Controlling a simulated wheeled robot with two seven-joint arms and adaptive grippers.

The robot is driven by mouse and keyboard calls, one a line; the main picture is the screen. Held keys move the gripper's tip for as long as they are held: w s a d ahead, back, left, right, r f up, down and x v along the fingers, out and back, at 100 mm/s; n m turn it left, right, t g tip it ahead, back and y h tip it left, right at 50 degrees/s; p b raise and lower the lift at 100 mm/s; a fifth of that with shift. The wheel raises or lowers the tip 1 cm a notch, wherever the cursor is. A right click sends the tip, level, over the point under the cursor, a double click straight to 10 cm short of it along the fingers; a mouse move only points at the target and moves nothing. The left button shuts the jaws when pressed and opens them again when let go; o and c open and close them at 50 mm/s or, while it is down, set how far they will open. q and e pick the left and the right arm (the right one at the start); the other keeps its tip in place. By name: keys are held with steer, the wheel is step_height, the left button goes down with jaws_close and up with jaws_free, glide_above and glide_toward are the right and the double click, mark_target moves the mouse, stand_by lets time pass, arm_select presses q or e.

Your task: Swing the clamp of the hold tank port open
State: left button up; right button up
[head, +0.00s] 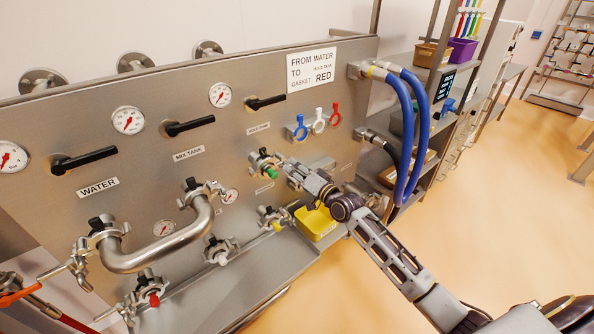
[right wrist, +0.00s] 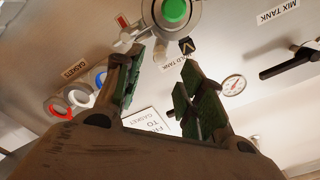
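The hold tank port sits on the steel panel at the centre of the head view, with a green cap (head: 271,173) in its middle. Its steel clamp (head: 258,160) lies around the port. In the right wrist view, the green cap (right wrist: 174,11) is at the top edge, and the port's upper part is cut off. A small dark piece (right wrist: 187,46) sits at the clamp's lower edge. My right gripper (head: 288,170) is just right of the port; in the wrist view its fingers (right wrist: 162,62) are apart, with nothing between them. I cannot tell whether they touch the clamp. My left gripper is not in view.
A bent steel pipe (head: 165,250) joins two ports at left. Blue, white and red gaskets (head: 318,122) hang above right of the port. A yellow bin (head: 316,223) stands below my right gripper. Blue hoses (head: 424,125) hang at right. A sign (head: 313,67) names water, hold tank and red gasket.

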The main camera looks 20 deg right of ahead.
mark_target(283, 159)
steer(key=shift+b+x, duration=1)
steer(key=shift+x, duration=1.45)
steer(key=shift+b+x, duration=0.5)
steer(key=shift+x, duration=1.25)
steer(key=shift+c, duration=0.3)
